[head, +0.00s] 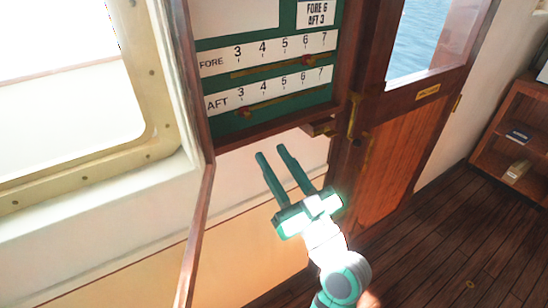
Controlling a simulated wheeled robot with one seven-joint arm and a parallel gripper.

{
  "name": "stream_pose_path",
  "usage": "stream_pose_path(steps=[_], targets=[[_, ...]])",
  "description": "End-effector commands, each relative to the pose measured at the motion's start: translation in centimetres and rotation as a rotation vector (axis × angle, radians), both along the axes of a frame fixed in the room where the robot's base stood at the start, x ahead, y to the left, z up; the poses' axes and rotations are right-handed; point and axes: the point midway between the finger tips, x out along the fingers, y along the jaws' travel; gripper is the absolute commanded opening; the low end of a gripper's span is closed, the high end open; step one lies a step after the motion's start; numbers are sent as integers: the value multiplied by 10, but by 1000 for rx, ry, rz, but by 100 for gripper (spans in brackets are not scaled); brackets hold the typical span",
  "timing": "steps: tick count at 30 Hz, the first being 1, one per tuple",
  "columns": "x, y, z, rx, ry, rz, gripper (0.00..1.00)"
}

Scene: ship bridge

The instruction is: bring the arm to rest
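My gripper (271,155) is in the middle of the head view, with its two dark green fingers pointing up and slightly left. The fingers are apart and nothing shows between them. It stands in front of the pale wall, just below a green draught board in a wooden frame. The board (257,70) has a FORE scale and an AFT scale, each numbered 3 to 7, with a small red pointer on each. The AFT pointer (245,113) is near 3 and the FORE pointer (307,61) is near 6.
A framed window (160,100) is at the left. A wooden door (380,170) with a brass handle stands to the right. A shelf (510,150) is at far right. The plank floor (430,250) is clear.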

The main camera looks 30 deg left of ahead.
Motion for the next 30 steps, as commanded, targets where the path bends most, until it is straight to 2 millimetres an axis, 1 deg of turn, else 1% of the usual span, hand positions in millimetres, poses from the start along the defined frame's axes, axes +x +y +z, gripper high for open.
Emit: stream_pose_path(steps=[10, 11, 14, 17, 21, 23, 24, 26, 27, 30], targets=[[1, 0, -1, -1, 3, -3, 32], [1, -1, -4, -1, 8, -8, 32], [8, -7, -20, -6, 43, -43, 32], [17, -21, -50, -13, 108, -113, 32], [27, -48, -105, -29, 215, -242, 32], [29, -62, -129, -37, 256, -300, 32], [29, -72, -144, -40, 281, -337, 32], [28, -86, -166, -49, 317, -394, 32], [26, -97, -180, -55, 339, -432, 32], [17, -123, -214, -71, 388, -524, 32]])
